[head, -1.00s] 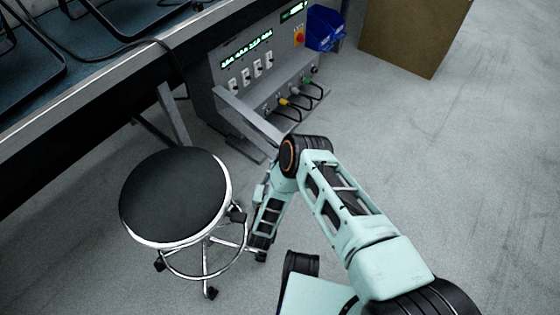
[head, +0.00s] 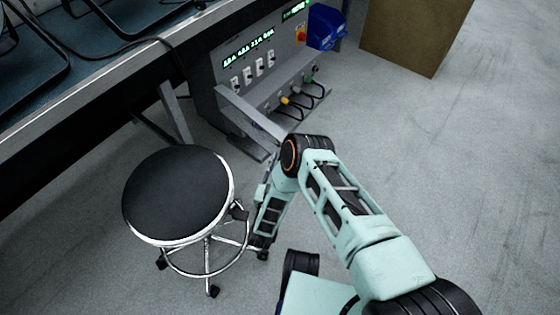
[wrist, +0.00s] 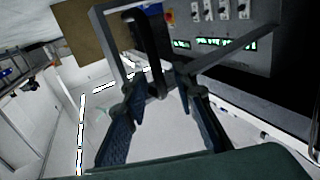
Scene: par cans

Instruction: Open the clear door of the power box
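The grey power box (head: 262,60) stands under the bench edge, with green displays, a row of switches and cables on its front. A grey bar (head: 250,116), seemingly the clear door's frame, juts out from the box toward my arm; the clear pane itself is hard to make out. In the wrist view, the box front (wrist: 215,28) appears upside down at upper right, and the grey frame (wrist: 238,48) runs down to my gripper (wrist: 158,84). My gripper's two dark fingers are apart, with the frame close to or between their tips; contact is unclear. In the head view my arm hides the fingers.
A round black stool (head: 178,195) stands close to the left of my arm. The bench (head: 95,85) is at upper left. A blue bin (head: 326,27) is beside the box, and a brown panel (head: 415,35) stands behind. The floor at right is clear.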

